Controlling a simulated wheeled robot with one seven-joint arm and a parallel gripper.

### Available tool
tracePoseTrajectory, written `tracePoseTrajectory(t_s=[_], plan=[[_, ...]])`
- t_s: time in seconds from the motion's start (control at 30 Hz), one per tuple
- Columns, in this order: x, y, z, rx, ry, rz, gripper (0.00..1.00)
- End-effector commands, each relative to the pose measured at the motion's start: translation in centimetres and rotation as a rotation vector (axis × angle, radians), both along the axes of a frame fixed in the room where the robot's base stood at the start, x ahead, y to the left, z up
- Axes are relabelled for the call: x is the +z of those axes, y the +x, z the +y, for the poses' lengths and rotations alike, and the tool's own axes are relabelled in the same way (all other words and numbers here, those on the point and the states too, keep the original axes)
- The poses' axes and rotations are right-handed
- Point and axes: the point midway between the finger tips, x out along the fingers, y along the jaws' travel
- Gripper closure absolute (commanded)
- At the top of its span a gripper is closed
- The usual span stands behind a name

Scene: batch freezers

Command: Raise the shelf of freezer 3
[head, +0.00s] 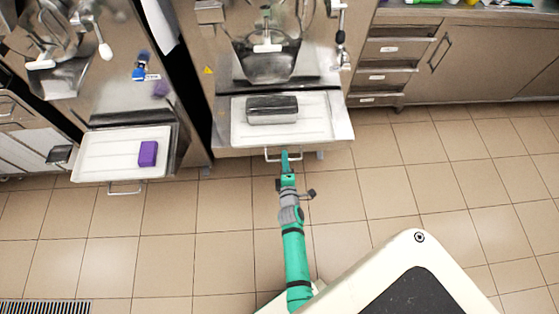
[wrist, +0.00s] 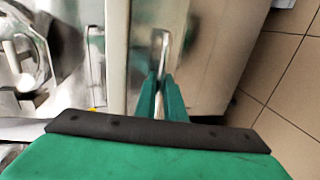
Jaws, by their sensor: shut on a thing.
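A white shelf (head: 312,130) juts out low on the front of the steel freezer (head: 222,75) at the centre of the head view. No number can be read on this freezer. A thin metal handle (head: 270,157) hangs at the shelf's front edge, and it also shows in the wrist view (wrist: 161,45). My gripper (head: 285,156) reaches this handle from the front. In the wrist view its green fingers (wrist: 161,92) are closed on the handle's near end. The fingers and arm hide part of the handle.
A metal pan (head: 272,109) rests on the shelf. At left, another freezer has a white shelf (head: 100,165) with a purple block (head: 148,153) on it. Drawers (head: 390,76) and a counter stand at right. The tiled floor (head: 380,185) in front is clear.

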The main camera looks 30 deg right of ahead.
Motion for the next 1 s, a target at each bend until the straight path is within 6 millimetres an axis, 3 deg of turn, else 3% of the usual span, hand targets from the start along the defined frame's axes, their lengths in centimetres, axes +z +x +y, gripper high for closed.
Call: tracePoseTrajectory(t_s=[0.17, 0.2, 0.27, 0.67, 1.0], plan=[[0.6, 0.3, 0.2, 0.007, -0.005, -0.014, 1.00], [0.7, 0.3, 0.2, 0.007, -0.006, -0.015, 0.81], [0.7, 0.3, 0.1, 0.007, -0.006, -0.015, 0.73], [0.5, -0.5, 0.3, 0.002, -0.005, -0.009, 0.73], [1.6, -5.3, 2.8, -0.002, -0.003, -0.009, 0.73]])
